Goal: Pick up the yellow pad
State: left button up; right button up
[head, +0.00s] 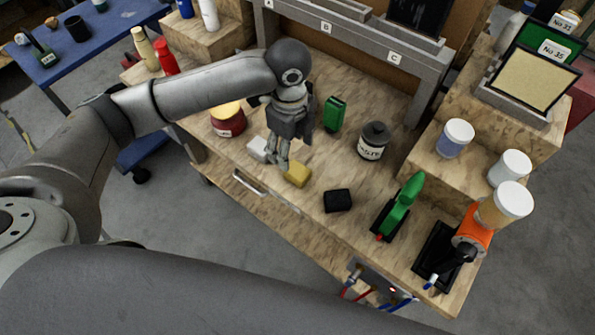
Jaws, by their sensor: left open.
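The yellow pad (297,174) is a small block lying on the wooden workbench near its front edge. My left gripper (277,165) points down just left of the pad, with its fingers open and nothing seen between them. The fingertips look close to the pad; whether they touch it I cannot tell. A white pad (257,149) lies just left of the gripper, and a black pad (338,200) lies to the right of the yellow one. My right gripper is not in view.
A red jar with a yellow top (228,120) stands behind left. A green box (334,114) and a dark-lidded waste jar (374,141) stand behind the pads. A green-handled tool (400,207) and an orange tool (470,238) are on the right. A grey frame (430,68) spans the back.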

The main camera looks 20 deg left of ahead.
aim_at(293, 166)
pick_arm(q)
notch_tip(293, 166, down, 4)
jog(key=shift+f, duration=0.2)
jog(key=shift+w+f+p, duration=0.15)
jog(key=shift+f+p, duration=0.35)
jog(key=shift+f, duration=0.85)
jog(key=shift+w+f+p, duration=0.1)
jog(key=shift+f+p, duration=0.35)
jog(key=shift+f, duration=0.85)
jog(key=c, duration=1.2)
jog(key=shift+r, duration=0.45)
jog(key=r, duration=0.1)
jog(key=b, duration=0.1)
jog(key=r, duration=0.1)
jog(key=shift+s+d+r, duration=0.15)
jog(key=shift+d+r, duration=0.1)
jog(key=shift+r, duration=0.1)
jog(key=s+d+r+b, duration=0.2)
jog(key=s+d+r, duration=0.5)
jog(key=s+r, duration=0.2)
jog(key=shift+s+d+r, duration=0.25)
jog(key=shift+s+d, duration=0.05)
jog(key=shift+s, duration=0.85)
